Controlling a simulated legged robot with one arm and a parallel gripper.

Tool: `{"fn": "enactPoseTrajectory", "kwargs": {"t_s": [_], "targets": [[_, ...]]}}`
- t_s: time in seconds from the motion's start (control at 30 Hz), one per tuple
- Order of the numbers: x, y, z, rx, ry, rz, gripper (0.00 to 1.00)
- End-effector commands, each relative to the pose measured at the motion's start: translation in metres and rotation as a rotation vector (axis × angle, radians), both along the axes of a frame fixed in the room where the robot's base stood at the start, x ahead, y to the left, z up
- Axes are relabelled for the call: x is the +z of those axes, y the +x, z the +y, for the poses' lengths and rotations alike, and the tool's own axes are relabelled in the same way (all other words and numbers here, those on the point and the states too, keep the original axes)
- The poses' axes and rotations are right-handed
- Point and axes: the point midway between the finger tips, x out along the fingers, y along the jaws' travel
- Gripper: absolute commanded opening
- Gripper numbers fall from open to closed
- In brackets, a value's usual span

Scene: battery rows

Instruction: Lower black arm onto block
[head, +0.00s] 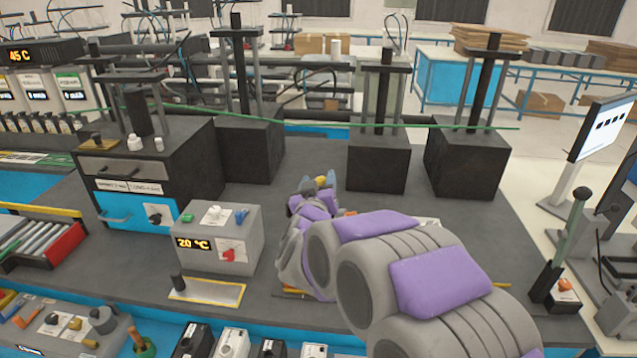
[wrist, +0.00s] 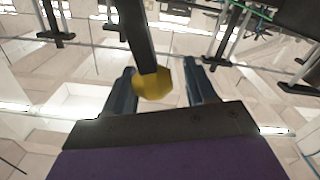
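In the wrist view a black arm (wrist: 136,35) comes in from the top and ends in a yellow knob (wrist: 153,84). My gripper (wrist: 163,85) is open, its two fingers on either side of the knob, with a clear gap at the right finger. I cannot tell whether the left finger touches it. In the head view my gripper (head: 320,186) is above the middle of the dark bench, with the yellow knob (head: 321,181) at its tip; the black arm is hard to make out there. Black blocks with posts and crossbars stand behind: left (head: 250,150), middle (head: 378,165), right (head: 467,163).
A grey box reading 20 °C (head: 218,240) stands left of my arm. A black cabinet with a blue front (head: 150,185) is farther left. A lever (head: 568,240) and a monitor (head: 603,130) are at the right. A green line crosses ahead of the blocks.

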Motion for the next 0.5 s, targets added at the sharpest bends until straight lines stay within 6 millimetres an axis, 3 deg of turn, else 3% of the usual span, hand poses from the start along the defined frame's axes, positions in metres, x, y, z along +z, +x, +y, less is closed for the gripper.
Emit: {"fn": "enactPoseTrajectory", "kwargs": {"t_s": [0.07, 0.5], "targets": [[0.0009, -0.0003, -0.0024, 0.001, 0.002, -0.001, 0.47], [-0.0002, 0.0002, -0.0038, -0.002, 0.003, 0.002, 0.04]]}}
